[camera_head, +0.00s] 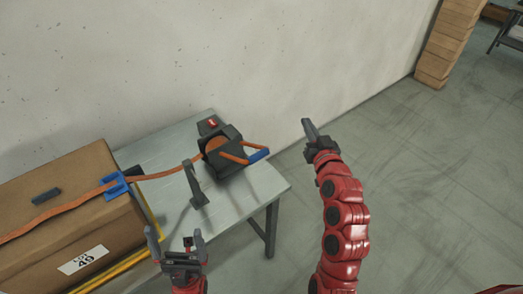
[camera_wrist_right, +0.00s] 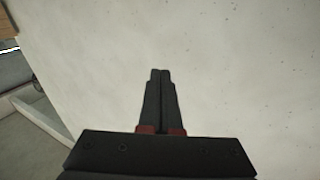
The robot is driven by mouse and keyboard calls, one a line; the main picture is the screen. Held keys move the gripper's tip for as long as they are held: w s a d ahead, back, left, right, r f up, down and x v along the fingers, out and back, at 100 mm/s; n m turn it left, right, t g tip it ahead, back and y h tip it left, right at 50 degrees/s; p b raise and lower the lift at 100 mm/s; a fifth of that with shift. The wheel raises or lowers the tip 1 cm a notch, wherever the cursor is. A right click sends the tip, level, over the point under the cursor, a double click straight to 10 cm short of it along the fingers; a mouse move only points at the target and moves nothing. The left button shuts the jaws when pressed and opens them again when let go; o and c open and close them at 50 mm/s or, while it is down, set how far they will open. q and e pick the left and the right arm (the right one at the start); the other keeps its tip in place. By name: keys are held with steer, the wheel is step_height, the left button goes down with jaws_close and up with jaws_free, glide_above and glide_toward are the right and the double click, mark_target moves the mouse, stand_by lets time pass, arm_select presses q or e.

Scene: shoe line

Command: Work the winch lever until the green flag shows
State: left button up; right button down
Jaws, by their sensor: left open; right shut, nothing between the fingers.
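The winch (camera_head: 222,152) is a dark housing with an orange strap spool, standing on a grey metal table. Its lever has orange arms and a blue grip (camera_head: 258,156) that points to the right. A small dark box with a red mark (camera_head: 212,123) sits behind the winch; no green shows on it. My right gripper (camera_head: 309,127) is shut and empty, to the right of the lever and apart from it. Its shut fingers also show in the right wrist view (camera_wrist_right: 160,100) against the wall. My left gripper (camera_head: 175,240) is open and empty, in front of the table.
An orange strap (camera_head: 158,176) runs from the winch through a blue corner piece (camera_head: 116,186) over a cardboard box (camera_head: 50,210). A dark upright bracket (camera_head: 194,186) stands at the table's front. Stacked boxes (camera_head: 447,45) stand far right. Floor right of the table is clear.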

steer(key=s+a+f+n+g+y, duration=0.1)
steer(key=s+a+n+g+y, duration=0.3)
steer(key=s+a+n+g, duration=0.2)
steer(key=shift+s+a+g, duration=0.5)
steer(key=shift+s+a, duration=0.15)
steer(key=shift+a, duration=0.3)
steer(key=p, duration=0.3)
glide_above(260, 158)
step_height(260, 158, down, 4)
steer(key=shift+r, duration=0.1)
steer(key=f, duration=0.1)
steer(key=f+p, duration=0.1)
steer(key=f, duration=0.2)
steer(key=shift+s+d+f, duration=0.2)
steer(key=shift+s+d, duration=0.05)
